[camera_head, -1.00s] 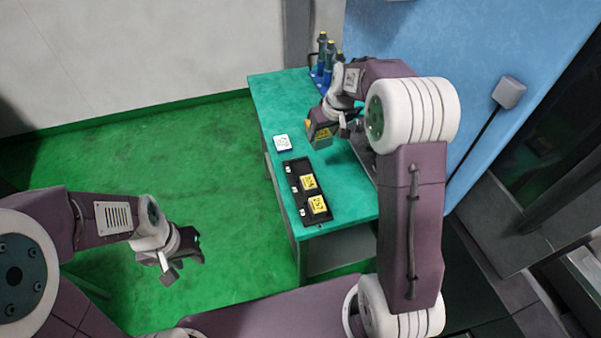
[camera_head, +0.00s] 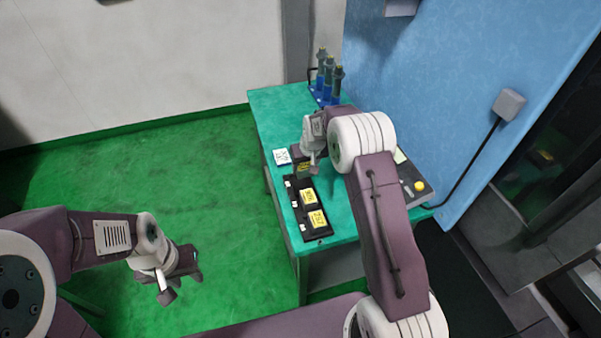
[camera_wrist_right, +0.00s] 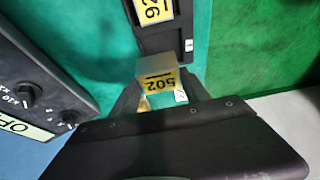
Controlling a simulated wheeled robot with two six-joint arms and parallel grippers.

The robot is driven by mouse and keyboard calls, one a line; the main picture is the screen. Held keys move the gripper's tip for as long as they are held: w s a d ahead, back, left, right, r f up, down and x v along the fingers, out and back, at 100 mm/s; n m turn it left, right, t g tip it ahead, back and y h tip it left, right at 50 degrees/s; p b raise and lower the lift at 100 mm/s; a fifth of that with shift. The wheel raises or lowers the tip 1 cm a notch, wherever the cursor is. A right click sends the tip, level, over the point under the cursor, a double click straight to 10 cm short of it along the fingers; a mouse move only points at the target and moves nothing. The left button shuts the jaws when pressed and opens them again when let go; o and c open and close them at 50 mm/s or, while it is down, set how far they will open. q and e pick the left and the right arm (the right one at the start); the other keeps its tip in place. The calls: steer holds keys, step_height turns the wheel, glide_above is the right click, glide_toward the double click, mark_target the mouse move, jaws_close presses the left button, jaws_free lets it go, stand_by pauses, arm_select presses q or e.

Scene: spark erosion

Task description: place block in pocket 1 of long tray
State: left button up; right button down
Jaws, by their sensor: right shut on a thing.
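My right gripper (camera_head: 307,172) is shut on a block (camera_wrist_right: 158,82) with a yellow label reading 502. It holds the block over the far end of the long black tray (camera_head: 294,207), and the block also shows in the head view (camera_head: 302,169). In the right wrist view the tray (camera_wrist_right: 170,42) lies just beyond the block. Whether block and tray touch is unclear. Two yellow-labelled blocks, a middle one (camera_head: 308,197) and a near one (camera_head: 317,219), sit in the tray. The far pocket is largely hidden. My left gripper (camera_head: 182,282) is away over the green floor, with no object visible in it.
A control box with a yellow button (camera_head: 419,186) stands on the right of the teal table (camera_head: 275,112). A rack of blue-based tools (camera_head: 328,85) stands at the back.

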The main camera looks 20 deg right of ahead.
mark_target(301, 173)
steer(key=shift+w+a+f, duration=0.2)
steer(key=shift+a+f, duration=0.2)
steer(key=shift+a, duration=0.35)
steer(key=shift+f, duration=2.2)
steer(key=c, duration=0.5)
jaws_free()
steer(key=shift+r+p, duration=0.25)
steer(key=shift+p, duration=0.2)
steer(key=b+v, duration=0.1)
steer(key=v, duration=1.1)
steer(key=s+g, duration=0.1)
steer(key=s, duration=0.8)
steer(key=s+f+g, duration=0.1)
steer(key=s, duration=0.8)
steer(key=s+g, duration=0.1)
steer(key=s, duration=0.8)
steer(key=shift+s+f+m, duration=0.3)
steer(key=shift+f, duration=0.05)
